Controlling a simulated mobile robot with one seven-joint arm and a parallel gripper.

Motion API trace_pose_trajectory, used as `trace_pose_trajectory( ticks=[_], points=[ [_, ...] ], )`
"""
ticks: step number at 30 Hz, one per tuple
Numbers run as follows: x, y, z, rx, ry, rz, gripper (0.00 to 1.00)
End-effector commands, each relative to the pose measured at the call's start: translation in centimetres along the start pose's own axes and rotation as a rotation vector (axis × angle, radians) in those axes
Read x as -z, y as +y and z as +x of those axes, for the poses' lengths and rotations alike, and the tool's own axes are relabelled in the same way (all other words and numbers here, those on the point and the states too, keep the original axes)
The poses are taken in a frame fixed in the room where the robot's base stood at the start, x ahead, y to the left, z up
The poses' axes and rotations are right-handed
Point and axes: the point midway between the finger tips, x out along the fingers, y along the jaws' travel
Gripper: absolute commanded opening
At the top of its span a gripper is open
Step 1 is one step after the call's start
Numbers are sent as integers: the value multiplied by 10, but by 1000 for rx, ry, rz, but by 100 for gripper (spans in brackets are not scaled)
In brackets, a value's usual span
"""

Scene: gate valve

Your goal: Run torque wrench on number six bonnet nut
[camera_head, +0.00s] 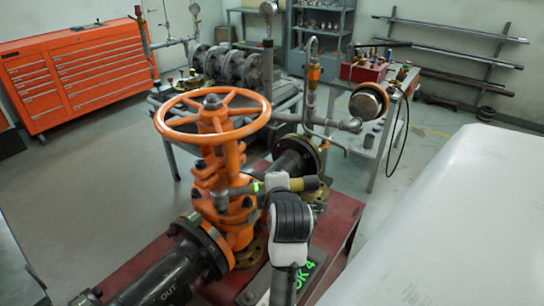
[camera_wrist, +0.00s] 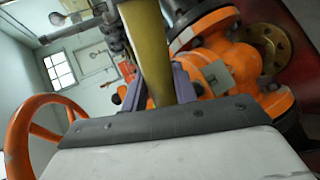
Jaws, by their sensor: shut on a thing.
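The orange gate valve (camera_head: 210,165) stands upright with its handwheel (camera_head: 212,112) on top. Several dark bonnet bolts and nuts show around its middle flange; no number six can be read. My gripper (camera_head: 276,184) is beside the bonnet on the right, shut on the torque wrench. In the wrist view the handle (camera_wrist: 148,45) runs up between my purple fingers (camera_wrist: 160,88). Whether the wrench sits on a nut cannot be told.
The valve is on a red stand (camera_head: 338,226) with dark flanged pipes (camera_head: 160,276) either side. Behind are a workbench (camera_head: 172,140), an orange tool cabinet (camera_head: 75,72) and wall racks. Open floor lies at the left.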

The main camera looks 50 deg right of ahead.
Motion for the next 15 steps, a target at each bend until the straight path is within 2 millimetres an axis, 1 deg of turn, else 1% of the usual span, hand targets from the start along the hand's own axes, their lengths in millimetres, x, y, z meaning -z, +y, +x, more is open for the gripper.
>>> trace_pose_trajectory(
  ticks=[15],
  points=[
    [0, -15, 8, -7, 0, -1, 0]
  ],
)
